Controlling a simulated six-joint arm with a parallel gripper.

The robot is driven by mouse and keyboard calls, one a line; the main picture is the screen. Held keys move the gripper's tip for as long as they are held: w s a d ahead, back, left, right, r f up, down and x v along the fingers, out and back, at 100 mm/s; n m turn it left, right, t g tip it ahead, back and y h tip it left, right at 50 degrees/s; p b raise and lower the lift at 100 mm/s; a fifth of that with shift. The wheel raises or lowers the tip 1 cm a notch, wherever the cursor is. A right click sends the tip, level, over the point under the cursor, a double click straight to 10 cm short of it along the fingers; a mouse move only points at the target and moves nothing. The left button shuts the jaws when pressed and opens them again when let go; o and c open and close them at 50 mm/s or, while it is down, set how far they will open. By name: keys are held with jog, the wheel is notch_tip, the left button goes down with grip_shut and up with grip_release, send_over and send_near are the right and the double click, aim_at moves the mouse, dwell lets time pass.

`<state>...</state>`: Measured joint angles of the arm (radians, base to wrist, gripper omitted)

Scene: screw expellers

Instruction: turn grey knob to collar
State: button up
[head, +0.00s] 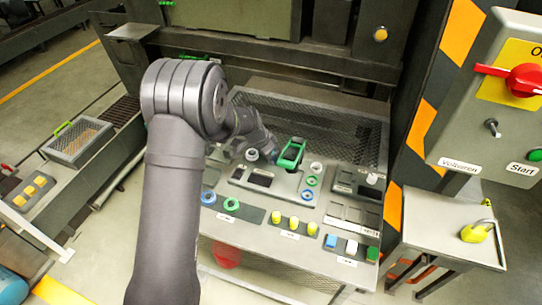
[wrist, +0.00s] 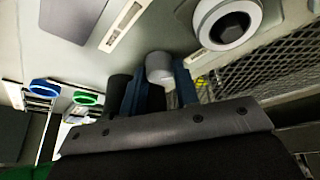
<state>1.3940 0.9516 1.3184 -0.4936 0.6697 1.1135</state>
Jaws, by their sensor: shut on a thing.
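My gripper (wrist: 159,80) shows in the wrist view with its two blue fingers on either side of a short light-grey knob (wrist: 159,66). It is shut on this knob, whose rounded end shows between the fingertips. The knob's base and any collar at its foot are hidden. A round grey part with a pale ring and dark centre (wrist: 228,24) stands on the panel, apart to the upper right. In the head view my wrist reaches down over the back of the control panel (head: 248,196), and the fingertips are not clear there.
Blue and green rings (head: 231,204), yellow buttons (head: 293,223) and a white knob (head: 372,179) occupy the panel. Mesh (wrist: 268,62) lies close to the gripper on the right. A switch box with a red knob (head: 524,80) stands at right.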

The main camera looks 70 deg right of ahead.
dwell(0.4)
jog(key=o, duration=1)
jog(key=v, duration=1.7)
jog(key=shift+r, duration=0.25)
